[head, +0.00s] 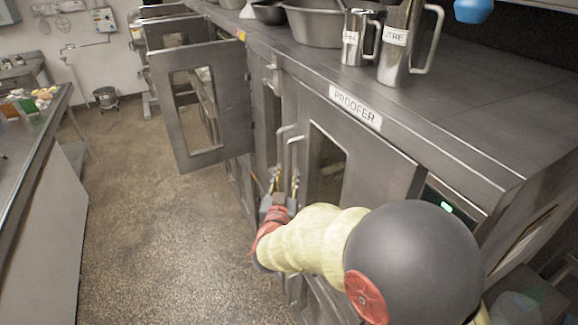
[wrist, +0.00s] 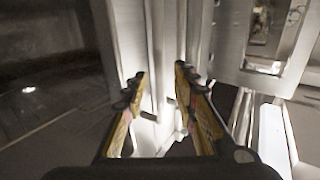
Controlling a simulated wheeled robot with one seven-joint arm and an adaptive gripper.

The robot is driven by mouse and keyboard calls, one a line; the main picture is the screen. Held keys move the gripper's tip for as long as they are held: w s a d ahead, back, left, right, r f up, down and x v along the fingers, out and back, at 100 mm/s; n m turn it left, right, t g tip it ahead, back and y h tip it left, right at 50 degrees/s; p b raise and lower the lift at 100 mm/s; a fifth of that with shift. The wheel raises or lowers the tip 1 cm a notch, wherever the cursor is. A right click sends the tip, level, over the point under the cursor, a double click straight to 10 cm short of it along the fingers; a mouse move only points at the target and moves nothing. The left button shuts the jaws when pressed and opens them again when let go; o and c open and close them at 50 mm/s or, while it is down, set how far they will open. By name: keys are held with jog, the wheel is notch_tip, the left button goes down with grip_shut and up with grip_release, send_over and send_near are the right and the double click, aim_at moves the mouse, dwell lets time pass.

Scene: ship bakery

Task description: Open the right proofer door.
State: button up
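The right proofer door (head: 388,165) is a grey metal panel with a window, below the PROOFER label (head: 355,107) in the head view. It looks shut or nearly so. A vertical bar handle (head: 291,152) stands at its left edge, close beside another handle. My gripper (head: 285,182) is at the lower end of these handles, its fingers pointing up and away. In the wrist view my gripper (wrist: 161,90) has its two yellow-and-black fingers apart. A pale vertical metal part (wrist: 152,65) shows between them; I cannot tell whether it is the handle or a door edge, or whether they touch.
Another windowed door (head: 178,120) stands swung open to the left, into the aisle. Metal jugs (head: 399,45) and a basin (head: 320,30) stand on the top. A counter (head: 35,150) runs along the left. The speckled floor (head: 150,230) between is clear.

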aim_at(289, 169)
jog(key=shift+w+d, duration=0.25)
jog(key=shift+w, duration=0.8)
jog(key=shift+w+d, duration=0.2)
jog(key=shift+w, duration=0.85)
jog(key=shift+r, duration=0.1)
grip_shut()
